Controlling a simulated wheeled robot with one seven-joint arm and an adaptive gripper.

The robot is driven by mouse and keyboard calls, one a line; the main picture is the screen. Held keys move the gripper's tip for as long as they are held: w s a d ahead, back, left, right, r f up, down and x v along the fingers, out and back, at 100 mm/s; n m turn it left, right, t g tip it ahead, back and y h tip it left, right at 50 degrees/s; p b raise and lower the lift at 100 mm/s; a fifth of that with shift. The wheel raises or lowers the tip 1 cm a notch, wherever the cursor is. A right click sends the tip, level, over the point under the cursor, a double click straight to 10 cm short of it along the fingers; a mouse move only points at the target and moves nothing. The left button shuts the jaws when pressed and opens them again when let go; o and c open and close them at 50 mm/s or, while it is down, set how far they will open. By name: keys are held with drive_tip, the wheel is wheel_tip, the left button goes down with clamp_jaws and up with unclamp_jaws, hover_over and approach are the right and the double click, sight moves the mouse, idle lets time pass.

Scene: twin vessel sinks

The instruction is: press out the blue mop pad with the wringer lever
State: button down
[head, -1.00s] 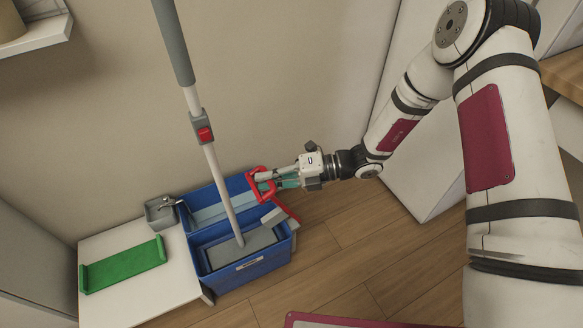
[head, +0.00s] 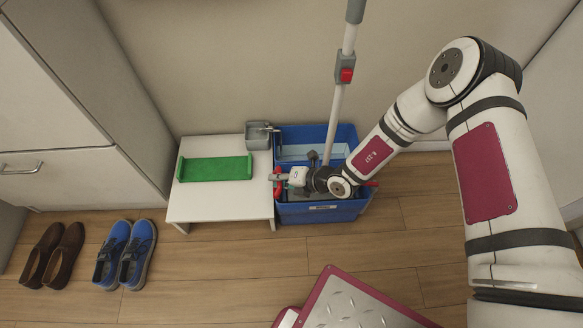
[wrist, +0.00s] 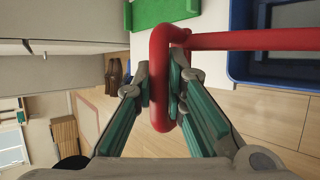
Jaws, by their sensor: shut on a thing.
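The wringer lever's red handle (wrist: 159,90) is between the fingers of my gripper (wrist: 160,84) in the wrist view, and the fingers are shut on it. Its red bar runs right towards the blue bucket (wrist: 236,60). In the head view my gripper (head: 279,178) is at the left edge of the bucket (head: 338,215), with a bit of the red handle (head: 278,191) showing. My arm covers much of the bucket's front part. The white mop pole (head: 335,112) stands in the bucket. I cannot make out the blue mop pad.
Blue shoes (head: 125,252) and brown shoes (head: 52,254) stand on the floor at left, near the cabinet (head: 60,120).

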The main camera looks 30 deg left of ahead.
drive_tip(key=shift+s+a+f+b, duration=0.2)
drive_tip(key=shift+a+f, duration=0.1)
drive_tip(key=shift+f, duration=0.55)
drive_tip(key=shift+s+a+f+b, duration=0.2)
drive_tip(key=shift+a+f+b, duration=0.05)
drive_tip(key=shift+f, duration=0.65)
drive_tip(key=shift+s+a+f+b, duration=0.2)
drive_tip(key=shift+a+f, duration=0.1)
drive_tip(key=shift+f, duration=0.55)
drive_tip(key=c, duration=1.6)
unclamp_jaws()
drive_tip(key=shift+w, duration=0.1)
drive_tip(key=s+v, duration=0.1)
drive_tip(key=v, duration=1.1)
drive_tip(key=shift+w, duration=0.45)
drive_tip(key=shift+r, duration=0.1)
